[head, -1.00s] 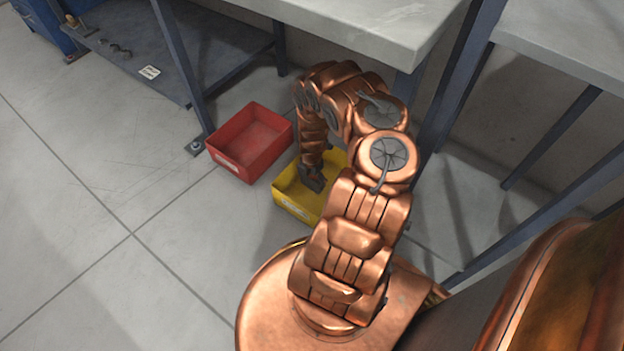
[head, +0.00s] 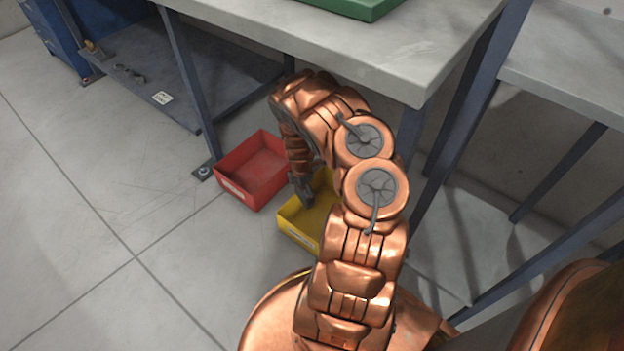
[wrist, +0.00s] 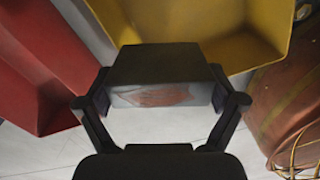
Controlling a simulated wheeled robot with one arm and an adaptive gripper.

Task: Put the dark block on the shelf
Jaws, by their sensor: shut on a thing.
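My gripper (head: 304,194) is at the yellow bin in the head view, partly hidden behind my arm. In the wrist view it is shut on the dark block (wrist: 165,65), with a finger at each side. The block has a black top and a grey front face with a reddish patch. In the head view I cannot make the block out apart from the gripper. A dark low shelf (head: 145,80) runs under the grey workbench at the left, with small items and a white label on it. A paler low surface (head: 425,235) lies under the bench at the right.
The yellow bin (head: 297,237) and red bin (head: 228,190) stand on the floor beside the bench. The grey benchtop (head: 370,55) overhangs behind my arm, carrying a green object (head: 350,8). Blue-grey legs (head: 190,85) stand nearby. The floor at left is clear.

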